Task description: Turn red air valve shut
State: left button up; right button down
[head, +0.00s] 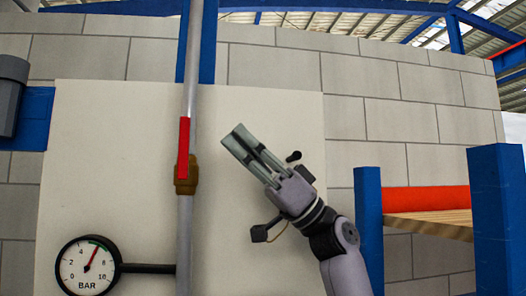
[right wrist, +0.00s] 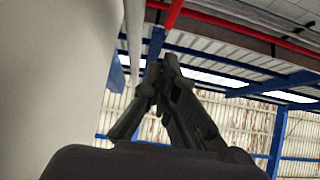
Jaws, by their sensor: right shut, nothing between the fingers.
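The red valve handle (head: 184,148) stands upright, in line with the grey vertical pipe (head: 186,230), above its brass valve body (head: 186,175). It shows in the head view at the left of centre. My right gripper (head: 231,137) is shut and empty, to the right of the handle and apart from it, its fingers pointing up and left. In the right wrist view my shut fingers (right wrist: 160,75) point up toward the roof, and I cannot make out the valve handle there. My left gripper is not in view.
A pressure gauge (head: 88,266) is joined to the pipe at lower left. A pale panel (head: 270,110) backs the pipe before a block wall. Blue posts (head: 497,220) and a wooden shelf (head: 430,222) stand at right. A grey cylinder (head: 10,95) sits at far left.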

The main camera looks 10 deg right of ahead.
aim_at(184, 148)
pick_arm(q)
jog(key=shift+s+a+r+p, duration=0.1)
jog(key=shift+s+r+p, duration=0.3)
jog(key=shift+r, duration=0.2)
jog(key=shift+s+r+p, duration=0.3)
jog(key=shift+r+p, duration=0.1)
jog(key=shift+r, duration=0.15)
pick_arm(e)
jog(key=a, duration=0.4)
jog(key=shift+a+r, duration=0.15)
jog(key=shift+a, duration=0.1)
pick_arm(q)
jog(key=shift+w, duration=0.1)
pick_arm(e)
jog(key=shift+r, duration=0.1)
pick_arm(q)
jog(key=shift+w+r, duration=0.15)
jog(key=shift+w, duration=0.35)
pick_arm(e)
jog(key=shift+w+a+r+h, duration=0.1)
jog(key=shift+a+h, duration=0.1)
jog(key=shift+h, duration=0.3)
